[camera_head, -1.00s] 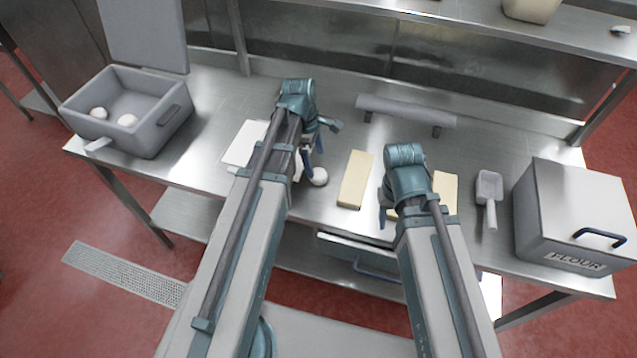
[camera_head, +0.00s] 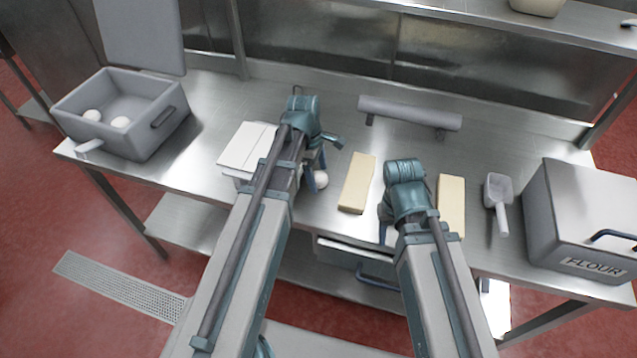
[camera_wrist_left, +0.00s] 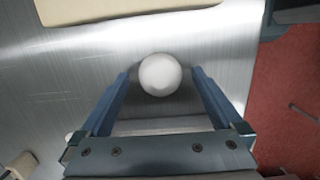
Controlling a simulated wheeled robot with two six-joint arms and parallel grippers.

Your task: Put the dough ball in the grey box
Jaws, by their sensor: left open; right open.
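A white dough ball (camera_wrist_left: 160,75) sits on the steel table between the open blue fingers of my left gripper (camera_wrist_left: 160,80) in the left wrist view, with a gap on each side. In the head view the dough ball (camera_head: 320,179) is partly hidden by my left gripper (camera_head: 312,172). The grey box (camera_head: 152,138) stands open at the table's left end, lid raised, with two white balls (camera_head: 91,116) inside. My right gripper (camera_head: 385,222) is over the table's front, mostly hidden by its own arm; its fingers hold nothing visible.
A white scale-like plate (camera_head: 244,146) lies left of my left gripper. Two pale blocks (camera_head: 356,183) lie near my right arm. A grey bar (camera_head: 410,112) stands behind. A scoop (camera_head: 498,190) and a flour bin (camera_head: 580,215) are at right. The table between box and plate is clear.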

